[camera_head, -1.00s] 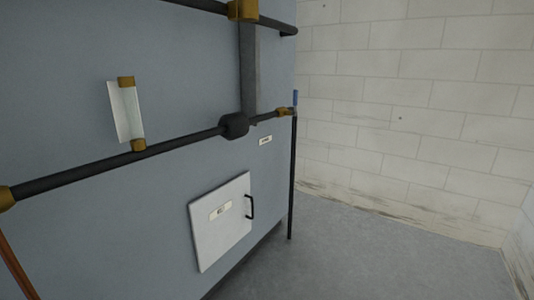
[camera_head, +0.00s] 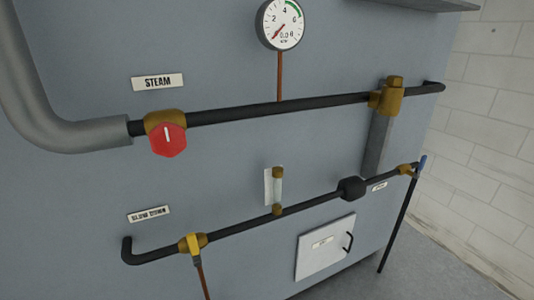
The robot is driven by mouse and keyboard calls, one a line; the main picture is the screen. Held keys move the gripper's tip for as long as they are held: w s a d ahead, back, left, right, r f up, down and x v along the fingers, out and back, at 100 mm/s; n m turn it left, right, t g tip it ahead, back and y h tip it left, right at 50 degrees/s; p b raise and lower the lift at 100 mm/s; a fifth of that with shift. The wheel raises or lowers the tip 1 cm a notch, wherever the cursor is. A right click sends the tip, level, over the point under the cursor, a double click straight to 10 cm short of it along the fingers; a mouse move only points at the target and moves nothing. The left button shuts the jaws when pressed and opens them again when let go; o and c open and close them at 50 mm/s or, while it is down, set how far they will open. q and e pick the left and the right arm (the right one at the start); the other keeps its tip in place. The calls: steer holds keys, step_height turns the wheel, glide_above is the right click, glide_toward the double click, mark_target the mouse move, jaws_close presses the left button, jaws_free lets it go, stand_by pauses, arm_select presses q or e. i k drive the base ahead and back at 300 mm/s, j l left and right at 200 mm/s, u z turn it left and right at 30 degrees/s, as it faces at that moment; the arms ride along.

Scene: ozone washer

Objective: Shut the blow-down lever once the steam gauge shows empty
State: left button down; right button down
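The steam gauge (camera_head: 281,24) is a round white dial at the top of the view. Its red needle points to the lower left, at the low end of the scale, and the small readout looks like 0.0. The blow-down valve (camera_head: 193,243) is brass with a yellow lever (camera_head: 195,248), on the lower black pipe under the blow-down label (camera_head: 149,214). The lever looks short from here; whether it lies along or across the pipe is hard to tell. Neither gripper is in view.
A red knob (camera_head: 167,140) sits on the upper pipe under the STEAM label (camera_head: 158,82). A sight glass (camera_head: 277,190), a blue-handled valve (camera_head: 421,164) and a white hatch (camera_head: 325,248) are on the grey-blue machine. Floor (camera_head: 420,265) shows at lower right.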

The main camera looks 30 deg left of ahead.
mark_target(191, 238)
steer(key=j+u, duration=0.1)
steer(key=u, duration=0.3)
steer(key=j+u, duration=0.1)
steer(key=u, duration=0.35)
steer(key=j+u, duration=0.1)
steer(key=u, duration=0.3)
